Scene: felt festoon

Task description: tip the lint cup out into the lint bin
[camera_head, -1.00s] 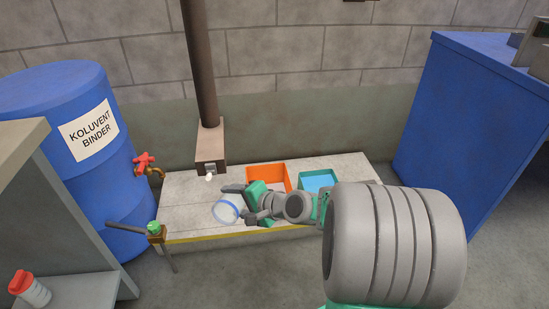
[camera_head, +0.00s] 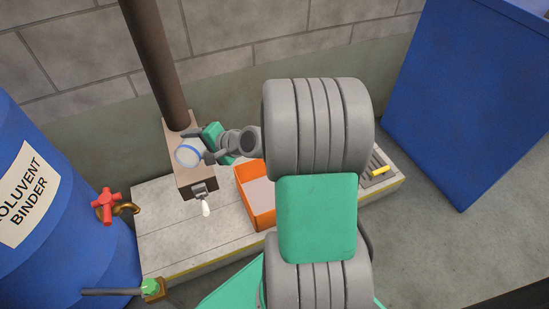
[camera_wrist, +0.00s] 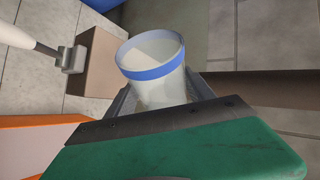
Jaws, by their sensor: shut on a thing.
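The lint cup (camera_head: 187,153), a clear cup with a blue rim band, is held in my gripper (camera_head: 200,146). The gripper is shut on the cup's side, and the cup is raised beside or in front of the brown box at the pipe's foot. In the wrist view the cup (camera_wrist: 153,58) shows its open mouth and a pale inside; I cannot tell what it holds. An orange open bin (camera_head: 246,190) with a pale inside stands on the bench, to the right and below the cup. No label shows which container is the lint bin. My arm hides part of the orange bin.
The brown box (camera_head: 185,183) has a white-handled lever (camera_head: 205,207) on its front, and the brown pipe (camera_head: 150,60) rises above it. A blue drum (camera_head: 60,220) with a red tap (camera_head: 105,205) stands left. A blue cabinet (camera_head: 460,100) stands right. The bench's left part (camera_head: 165,235) is clear.

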